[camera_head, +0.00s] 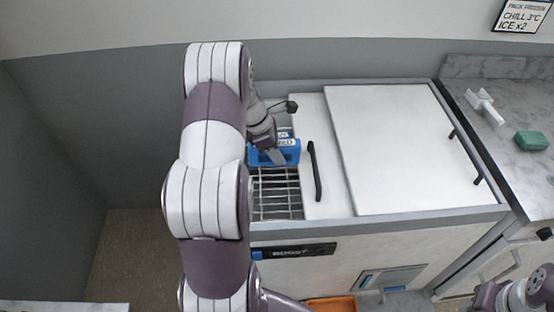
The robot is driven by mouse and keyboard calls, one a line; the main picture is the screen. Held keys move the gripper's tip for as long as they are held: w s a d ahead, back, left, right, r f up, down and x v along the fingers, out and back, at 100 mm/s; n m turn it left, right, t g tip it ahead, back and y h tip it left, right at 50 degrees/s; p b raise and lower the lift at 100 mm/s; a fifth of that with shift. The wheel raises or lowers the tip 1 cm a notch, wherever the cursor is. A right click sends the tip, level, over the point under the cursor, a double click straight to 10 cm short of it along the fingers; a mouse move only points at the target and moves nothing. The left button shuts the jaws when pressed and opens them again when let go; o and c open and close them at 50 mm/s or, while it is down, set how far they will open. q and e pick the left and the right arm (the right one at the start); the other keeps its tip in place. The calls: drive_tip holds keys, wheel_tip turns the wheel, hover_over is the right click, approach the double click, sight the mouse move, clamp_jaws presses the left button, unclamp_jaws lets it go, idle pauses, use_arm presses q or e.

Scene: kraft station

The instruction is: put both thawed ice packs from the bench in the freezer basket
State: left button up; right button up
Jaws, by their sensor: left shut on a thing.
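My left gripper (272,156) reaches down over the open left part of the white chest freezer (385,228). It is shut on a blue ice pack (291,153) with a white label, only partly readable. The pack is at the far end of the wire freezer basket (278,208); I cannot tell whether it touches the basket. A paler blue-green patch shows just behind it, too small to make out. The near part of the basket looks empty. My left arm hides the basket's left side. Only part of my right arm shows at the bottom right; its gripper is out of view.
The freezer's white lid (400,140) with black handles covers the right side. A marble bench (510,100) at right holds a green block (531,141) and a white object (485,106). An orange tray (332,304) lies at the bottom. A sign (522,16) hangs above.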

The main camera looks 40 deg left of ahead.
use_arm(q)
drive_tip(key=f, duration=0.3)
drive_tip(key=shift+s+d+f, duration=0.1)
drive_tip(key=shift+s+f, duration=0.1)
drive_tip(key=shift+f, duration=0.1)
drive_tip(key=shift+w+f, duration=0.15)
drive_tip(key=shift+f, duration=0.05)
drive_tip(key=shift+f, duration=0.2)
drive_tip(key=shift+f, duration=0.35)
drive_tip(key=o, duration=1.3)
drive_tip(key=shift+r, duration=0.1)
